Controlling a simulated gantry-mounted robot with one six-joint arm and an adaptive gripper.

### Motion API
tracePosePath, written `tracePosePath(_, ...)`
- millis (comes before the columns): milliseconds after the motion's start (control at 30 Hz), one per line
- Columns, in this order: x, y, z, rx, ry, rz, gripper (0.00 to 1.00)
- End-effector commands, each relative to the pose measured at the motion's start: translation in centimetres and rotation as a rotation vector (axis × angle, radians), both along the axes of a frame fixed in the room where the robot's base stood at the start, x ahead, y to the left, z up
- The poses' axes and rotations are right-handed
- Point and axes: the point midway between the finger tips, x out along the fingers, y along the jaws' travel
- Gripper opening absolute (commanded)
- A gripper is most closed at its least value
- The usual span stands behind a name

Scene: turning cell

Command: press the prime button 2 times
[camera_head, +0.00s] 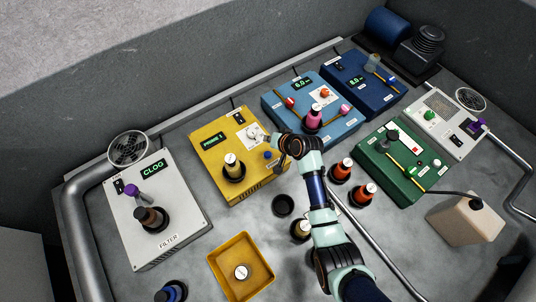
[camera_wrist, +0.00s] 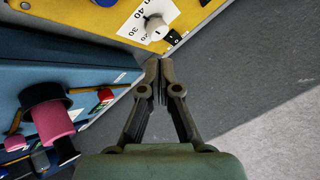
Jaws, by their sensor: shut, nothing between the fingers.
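The yellow box (camera_head: 213,143) has a green display (camera_head: 212,139) that seems to read "PRIME" with a figure too small to be sure of. A small blue button (camera_head: 268,155) sits near its right edge, and I cannot read its label. A blue part at the top edge of the wrist view (camera_wrist: 104,2) may be that button, cut off by the frame. My gripper (camera_head: 281,164) is shut and empty by the box's right edge, close to the blue button. In the wrist view the closed fingertips (camera_wrist: 158,64) show below a white dial knob (camera_wrist: 156,27); contact cannot be told.
A green box (camera_head: 385,185) is to the right, a grey filter box (camera_head: 130,236) to the left.

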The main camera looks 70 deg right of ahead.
Motion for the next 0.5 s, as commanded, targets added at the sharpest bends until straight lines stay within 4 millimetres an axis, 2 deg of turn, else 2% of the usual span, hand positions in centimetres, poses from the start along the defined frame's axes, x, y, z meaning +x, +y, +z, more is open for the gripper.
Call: tracePosePath(500,0.0,0.0,-7.2,0.002,0.001,0.000,0.00)
